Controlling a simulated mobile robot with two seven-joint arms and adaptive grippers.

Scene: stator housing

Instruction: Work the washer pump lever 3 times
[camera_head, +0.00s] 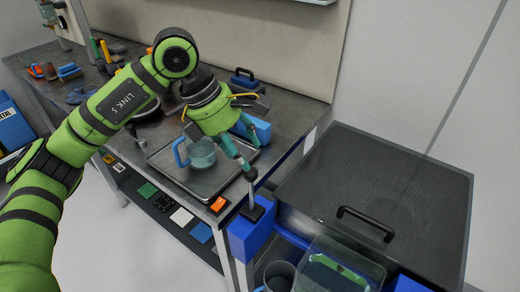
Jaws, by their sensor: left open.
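The parts washer (400,185) is a dark box with a black-handled lid at the right. A blue block (250,236) at its left front corner carries a dark upright rod (252,198), which looks like the pump lever. My left gripper (246,167) comes in over the bench from the left, pointing down and right. Its teal fingertips are open at the rod's top end. I cannot tell whether they touch the rod. My right gripper is not in view.
A metal tray (165,160) on the workbench holds a clear jug (202,153) with a blue handle, just below my left gripper. A blue case (245,79) stands behind. A clear bin (335,270) and a grey bucket (279,275) stand in front of the washer.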

